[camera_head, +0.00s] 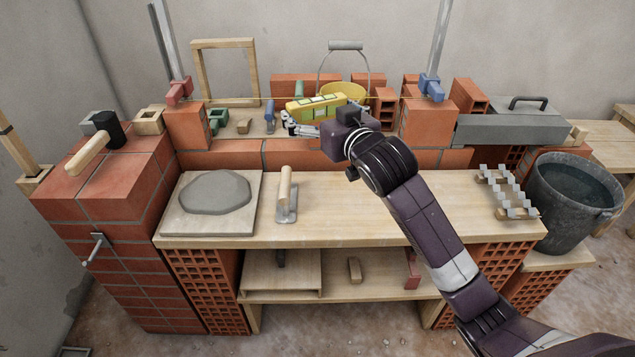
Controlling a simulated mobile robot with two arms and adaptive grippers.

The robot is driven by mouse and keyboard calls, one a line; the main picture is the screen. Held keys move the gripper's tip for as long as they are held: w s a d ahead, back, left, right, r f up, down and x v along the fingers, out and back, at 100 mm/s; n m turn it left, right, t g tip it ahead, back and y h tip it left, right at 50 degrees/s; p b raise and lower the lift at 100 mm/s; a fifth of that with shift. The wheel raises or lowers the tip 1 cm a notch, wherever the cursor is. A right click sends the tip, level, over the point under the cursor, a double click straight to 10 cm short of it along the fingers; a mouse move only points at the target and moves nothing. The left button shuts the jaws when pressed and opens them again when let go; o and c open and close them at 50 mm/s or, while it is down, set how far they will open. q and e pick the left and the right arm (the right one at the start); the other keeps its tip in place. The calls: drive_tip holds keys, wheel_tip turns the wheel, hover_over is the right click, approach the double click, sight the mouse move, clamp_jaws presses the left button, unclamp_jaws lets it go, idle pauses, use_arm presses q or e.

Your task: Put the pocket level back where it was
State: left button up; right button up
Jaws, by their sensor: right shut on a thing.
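The pocket level (316,105) is a yellow bar with pale green panels, at the back middle behind the low brick wall. My right gripper (296,124) reaches in from the lower right and is shut on the level. The level is tilted slightly, its right end higher. The fingers are small in the picture and partly covered by my wrist, so the exact contact is hard to see. My left gripper is not in view.
A yellow bucket (345,91) stands close behind the level. Bricks (188,126) and clamped posts flank the spot, with a string between them. A trowel (286,193) and mortar board (175,219) lie on the bench (350,226), whose middle is clear. A dark water bucket (566,211) stands right.

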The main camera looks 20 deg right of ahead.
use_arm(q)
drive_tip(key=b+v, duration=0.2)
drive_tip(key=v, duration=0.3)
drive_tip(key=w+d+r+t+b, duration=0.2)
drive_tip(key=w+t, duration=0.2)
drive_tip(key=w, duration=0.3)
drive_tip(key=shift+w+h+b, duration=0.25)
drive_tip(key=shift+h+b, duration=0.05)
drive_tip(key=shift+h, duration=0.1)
use_arm(e)
wheel_tip(320, 180, down, 16)
drive_tip(key=shift+f, duration=0.15)
drive_tip(key=shift+f, duration=0.5)
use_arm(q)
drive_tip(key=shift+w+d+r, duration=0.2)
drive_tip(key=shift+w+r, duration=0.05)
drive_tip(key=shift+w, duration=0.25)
use_arm(e)
drive_tip(key=shift+f, duration=0.1)
drive_tip(key=o, duration=1)
